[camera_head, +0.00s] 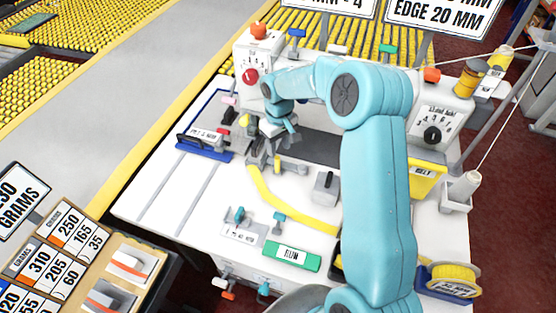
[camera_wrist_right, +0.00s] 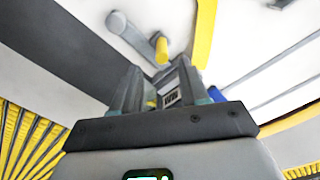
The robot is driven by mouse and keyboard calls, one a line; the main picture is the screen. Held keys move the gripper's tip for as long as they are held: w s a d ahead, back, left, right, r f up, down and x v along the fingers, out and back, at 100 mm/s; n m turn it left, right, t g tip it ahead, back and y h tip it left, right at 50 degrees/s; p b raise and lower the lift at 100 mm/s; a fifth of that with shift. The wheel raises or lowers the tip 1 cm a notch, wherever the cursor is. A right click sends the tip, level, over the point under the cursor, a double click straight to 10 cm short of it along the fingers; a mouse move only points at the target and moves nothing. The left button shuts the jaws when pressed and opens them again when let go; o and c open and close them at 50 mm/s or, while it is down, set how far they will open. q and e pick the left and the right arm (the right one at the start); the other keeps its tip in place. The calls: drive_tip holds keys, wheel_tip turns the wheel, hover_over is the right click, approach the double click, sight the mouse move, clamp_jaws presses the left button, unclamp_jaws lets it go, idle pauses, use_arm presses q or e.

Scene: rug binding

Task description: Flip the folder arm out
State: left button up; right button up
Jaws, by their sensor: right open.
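My right gripper (camera_head: 283,131) hangs over the sewing area of the white machine table (camera_head: 180,185), its fingers apart. In the wrist view its two fingers (camera_wrist_right: 157,80) are open, and a small labelled part and a bit of yellow show between them. A grey lever with a yellow end (camera_wrist_right: 140,36) lies beyond the fingertips; it looks like the folder arm. In the head view a grey and yellow lever (camera_head: 290,165) shows just below the gripper. I cannot tell whether the fingers touch anything. My left gripper is not in view.
A yellow binding strip (camera_head: 290,209) curves across the table. A blue-framed slide (camera_head: 205,142) is at the left. The machine head with a red button (camera_head: 250,76) stands behind the gripper. A green labelled block (camera_head: 292,255) sits near the front. The table's left part is mostly clear.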

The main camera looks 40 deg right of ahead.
sight(277, 164)
wheel_tip(277, 164, down, 9)
drive_tip(key=shift+a+r+p, duration=0.1)
drive_tip(key=shift+p, duration=0.7)
drive_tip(key=shift+w+f, duration=0.3)
drive_tip(key=shift+s+r, duration=0.15)
drive_tip(key=shift+s, duration=0.05)
drive_tip(key=shift+c, duration=0.5)
drive_tip(key=c, duration=0.5)
clamp_jaws()
